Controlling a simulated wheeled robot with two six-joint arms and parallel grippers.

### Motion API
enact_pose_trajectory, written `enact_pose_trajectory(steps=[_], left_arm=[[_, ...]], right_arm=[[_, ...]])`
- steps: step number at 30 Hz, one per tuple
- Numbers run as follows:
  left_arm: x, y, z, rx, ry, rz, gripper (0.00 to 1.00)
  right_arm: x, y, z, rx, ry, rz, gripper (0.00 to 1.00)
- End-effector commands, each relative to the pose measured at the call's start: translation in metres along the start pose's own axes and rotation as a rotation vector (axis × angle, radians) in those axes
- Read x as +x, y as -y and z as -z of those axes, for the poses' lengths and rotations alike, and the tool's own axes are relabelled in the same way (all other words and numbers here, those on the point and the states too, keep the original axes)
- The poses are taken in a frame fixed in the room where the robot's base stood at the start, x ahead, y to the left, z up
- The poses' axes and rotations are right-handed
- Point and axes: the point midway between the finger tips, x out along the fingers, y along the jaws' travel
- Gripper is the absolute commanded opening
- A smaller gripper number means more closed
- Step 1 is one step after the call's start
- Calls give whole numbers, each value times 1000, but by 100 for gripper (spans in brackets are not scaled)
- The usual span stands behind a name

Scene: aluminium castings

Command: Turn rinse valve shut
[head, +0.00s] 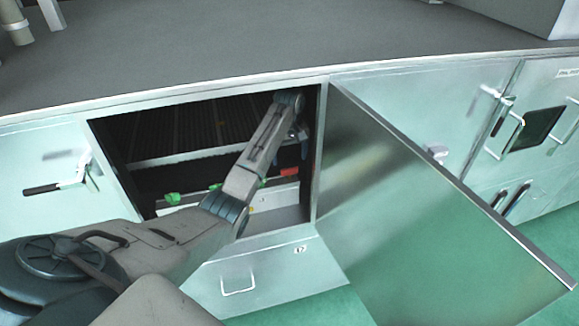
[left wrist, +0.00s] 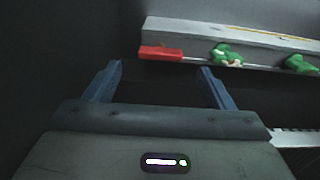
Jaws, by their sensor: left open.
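Inside the open cabinet, a red handle (head: 289,172) lies near the right end of a pale rail. It also shows in the left wrist view (left wrist: 160,53), lying sideways. Green handles sit along the same rail, one (head: 172,198) further left; one (left wrist: 227,55) is beside the red handle in the left wrist view. No readable label tells which is the rinse valve. My left gripper (left wrist: 161,70) is open and empty, its blue fingers pointing toward the rail, with the red handle beyond them, apart.
The cabinet door (head: 430,215) stands wide open to the right. The opening's frame surrounds my left arm, and a slatted shelf (head: 190,152) spans the inside above the rail. A grey worktop (head: 230,50) lies above. Closed doors with handles stand either side.

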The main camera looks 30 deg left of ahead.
Motion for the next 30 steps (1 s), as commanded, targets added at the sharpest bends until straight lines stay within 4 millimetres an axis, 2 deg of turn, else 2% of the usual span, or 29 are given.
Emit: enact_pose_trajectory(steps=[1, 9, 13, 20, 21, 27, 28, 30], left_arm=[[5, 0, -1, 0, 4, 3, 76], [44, 0, 0, 0, 1, 1, 76], [51, 0, 0, 0, -1, 0, 76], [53, 0, 0, 1, -2, -1, 76], [53, 0, 0, 1, -2, -1, 74], [52, 0, 0, 1, -2, -1, 35], [52, 0, 0, 1, -2, -1, 32], [52, 0, 0, 1, -2, -1, 32]], right_arm=[[-9, -1, 1, 0, 0, 0, 36], [-21, -2, 3, 0, -1, 0, 36], [-22, -2, 3, 0, -1, -1, 36], [-21, -4, 3, -1, -1, -2, 36], [-21, -4, 3, -1, -1, -3, 36], [-21, -4, 3, -1, -1, -3, 36], [-22, -4, 3, -1, -1, -3, 36], [-22, -4, 3, -1, -2, -3, 36]])
